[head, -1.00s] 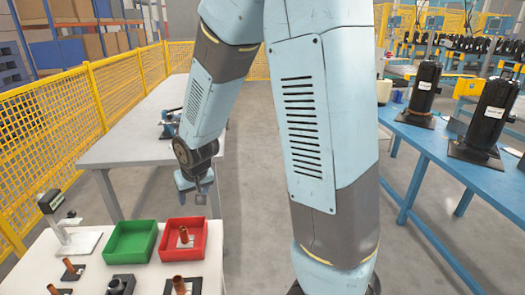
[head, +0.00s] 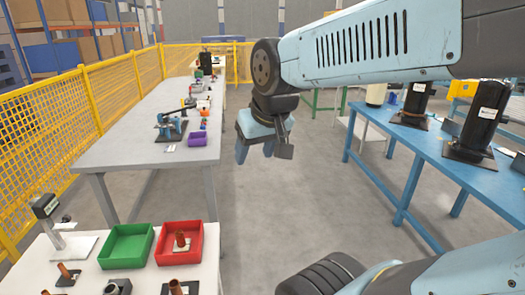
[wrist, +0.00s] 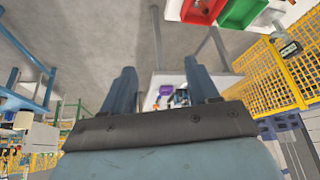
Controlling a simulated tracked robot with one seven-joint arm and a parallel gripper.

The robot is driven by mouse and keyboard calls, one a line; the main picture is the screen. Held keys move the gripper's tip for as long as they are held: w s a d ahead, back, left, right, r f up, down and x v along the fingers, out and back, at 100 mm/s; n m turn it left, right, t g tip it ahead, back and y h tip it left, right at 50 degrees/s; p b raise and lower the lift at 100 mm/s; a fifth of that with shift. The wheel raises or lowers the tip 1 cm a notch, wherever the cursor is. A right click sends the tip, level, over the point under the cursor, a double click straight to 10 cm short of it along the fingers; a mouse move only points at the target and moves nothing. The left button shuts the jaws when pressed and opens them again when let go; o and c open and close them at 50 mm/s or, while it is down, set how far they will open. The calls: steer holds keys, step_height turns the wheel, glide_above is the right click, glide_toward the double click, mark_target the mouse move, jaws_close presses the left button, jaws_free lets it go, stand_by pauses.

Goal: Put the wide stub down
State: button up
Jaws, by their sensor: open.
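A copper stub (head: 180,240) stands upright on a small base plate inside the red tray (head: 201,249). Two more copper stubs, one at the left (head: 64,271) and one at the front edge (head: 175,286), sit on dark bases on the white table. I cannot tell from their size which one is the wide stub. My gripper (head: 255,150) is open and empty. It hangs over the floor between the grey bench and the blue bench, well away from the trays. In the wrist view its two fingers (wrist: 161,85) are spread with nothing between them.
A green tray (head: 127,246) stands left of the red one. A grey bench (head: 140,125) holds a vise and a purple bin (head: 197,139). A blue bench (head: 420,150) with black compressors (head: 480,122) is at right. Yellow fencing (head: 100,110) runs along the left.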

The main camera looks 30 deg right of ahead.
steer(key=s, duration=0.1)
steer(key=s+r, duration=0.1)
steer(key=s, duration=0.1)
steer(key=shift+s, duration=0.1)
stand_by(1.2)
